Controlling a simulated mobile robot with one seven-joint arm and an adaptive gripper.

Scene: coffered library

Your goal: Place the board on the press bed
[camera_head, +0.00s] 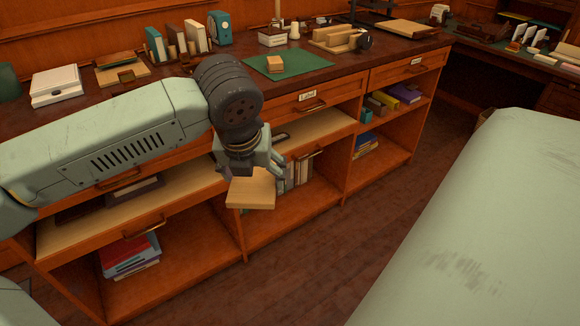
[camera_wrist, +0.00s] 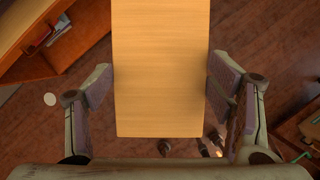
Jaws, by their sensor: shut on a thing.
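A light wooden board (camera_head: 250,191) is held in my gripper (camera_head: 258,168), out in front of the cabinet's open shelves and below the counter top. In the wrist view the board (camera_wrist: 160,60) fills the middle, with the two fingers of my gripper (camera_wrist: 160,88) against its left and right edges. At the back of the counter, a dark upright frame (camera_head: 372,12) stands by a flat pale wooden slab (camera_head: 407,28); this may be the press and its bed, but I cannot tell for sure.
Bare floor (camera_head: 340,255) lies in front.

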